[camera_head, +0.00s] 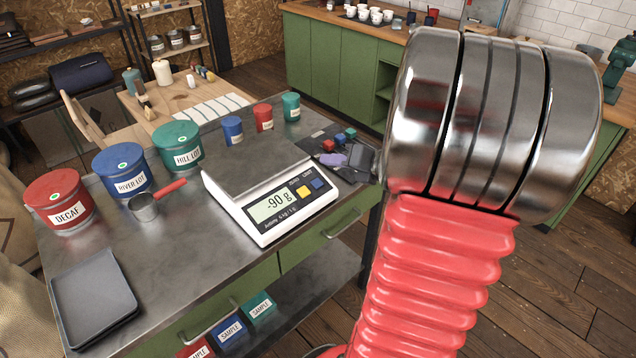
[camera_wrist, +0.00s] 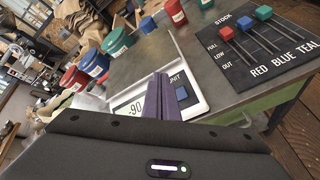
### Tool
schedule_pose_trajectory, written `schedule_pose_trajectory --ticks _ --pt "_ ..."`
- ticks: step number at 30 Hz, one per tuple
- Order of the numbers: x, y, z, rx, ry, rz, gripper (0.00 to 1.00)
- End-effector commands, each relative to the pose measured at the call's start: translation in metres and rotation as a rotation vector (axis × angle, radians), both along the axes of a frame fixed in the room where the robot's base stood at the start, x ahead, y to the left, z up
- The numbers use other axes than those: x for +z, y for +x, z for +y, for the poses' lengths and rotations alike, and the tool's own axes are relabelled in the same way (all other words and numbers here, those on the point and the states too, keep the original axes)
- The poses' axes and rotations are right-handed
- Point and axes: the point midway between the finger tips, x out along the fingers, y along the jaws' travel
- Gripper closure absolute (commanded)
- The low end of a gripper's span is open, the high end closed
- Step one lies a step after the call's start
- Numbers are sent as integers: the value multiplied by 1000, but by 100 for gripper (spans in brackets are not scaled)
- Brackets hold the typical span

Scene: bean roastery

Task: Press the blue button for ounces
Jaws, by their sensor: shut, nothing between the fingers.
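The white scale (camera_head: 285,228) stands on the metal-topped bench, and its display (camera_head: 272,206) reads "-90 g". The blue button (camera_head: 318,185) is on its front panel, right of the yellow button (camera_head: 303,192). My gripper (camera_head: 330,159) shows purple fingers close to the scale's right side. In the wrist view my gripper (camera_wrist: 161,78) is shut and empty. There the blue button (camera_wrist: 181,93) shows just right of the fingers, with a gap that I cannot judge. The yellow button is hidden there, probably behind the fingers.
Red (camera_head: 60,200), blue (camera_head: 122,171) and green (camera_head: 178,146) lot tins and a metal scoop (camera_head: 144,207) stand left of the scale. A dark stock board (camera_wrist: 262,47) with red, blue and teal sliders lies beyond its right side. A grey tray (camera_head: 95,298) lies front left.

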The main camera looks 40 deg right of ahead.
Motion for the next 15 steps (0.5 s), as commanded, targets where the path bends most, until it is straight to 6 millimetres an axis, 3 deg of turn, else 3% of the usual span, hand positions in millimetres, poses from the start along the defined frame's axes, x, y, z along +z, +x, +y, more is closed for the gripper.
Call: schedule_pose_trajectory --ticks 15 --pt "-52 18 1 0 2 2 100"
